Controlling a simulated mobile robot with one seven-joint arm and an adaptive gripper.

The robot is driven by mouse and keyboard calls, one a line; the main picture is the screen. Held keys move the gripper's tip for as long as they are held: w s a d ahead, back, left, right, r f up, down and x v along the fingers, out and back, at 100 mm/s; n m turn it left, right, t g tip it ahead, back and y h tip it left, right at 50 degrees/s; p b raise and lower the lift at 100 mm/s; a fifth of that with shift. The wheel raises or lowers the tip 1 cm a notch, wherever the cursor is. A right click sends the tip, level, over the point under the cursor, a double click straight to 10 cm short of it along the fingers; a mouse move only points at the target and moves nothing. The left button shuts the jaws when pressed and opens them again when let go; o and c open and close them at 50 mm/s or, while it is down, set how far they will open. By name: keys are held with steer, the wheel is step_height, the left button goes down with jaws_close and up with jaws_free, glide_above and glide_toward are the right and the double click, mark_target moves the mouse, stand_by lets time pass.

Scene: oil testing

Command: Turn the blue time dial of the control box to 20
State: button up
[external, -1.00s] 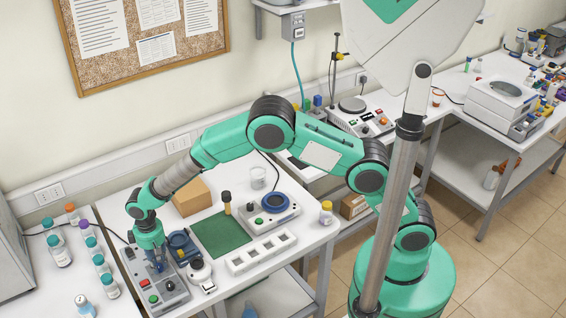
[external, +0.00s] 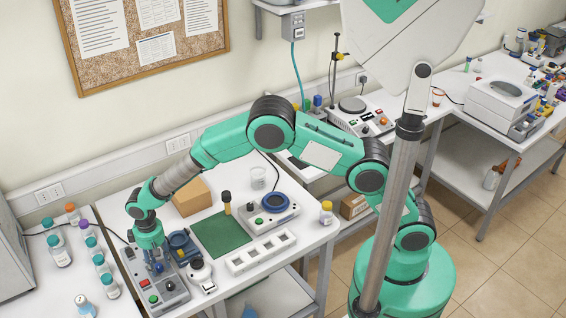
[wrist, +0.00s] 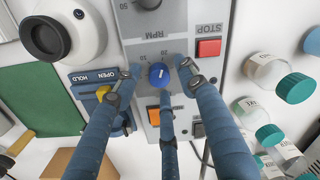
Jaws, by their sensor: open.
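The control box (external: 172,296) is a grey unit at the front left of the table. Its blue dial (wrist: 159,75) shows in the wrist view, with a white mark on its top. Printed numbers and lettering around it appear upside down; the exact setting is too small to read surely. My gripper (wrist: 157,82) is open, with its blue fingers spread around the dial: one left, one right, one below in the picture. I cannot tell whether any fingertip touches it. In the external view my gripper (external: 158,264) is low over the box and hides the dial.
A red STOP button (wrist: 209,47) and an orange button (wrist: 168,131) sit close to the fingers. A blue device marked OPEN and HOLD (wrist: 88,77) stands beside the box. Several capped bottles (external: 102,265) stand on the other side. A green mat (external: 219,233) lies further right.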

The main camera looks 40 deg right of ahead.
mark_target(159, 264)
step_height(159, 264, up, 12)
steer(key=shift+w+d, duration=0.15)
steer(key=shift+d, duration=0.05)
stand_by(0.5)
stand_by(0.4)
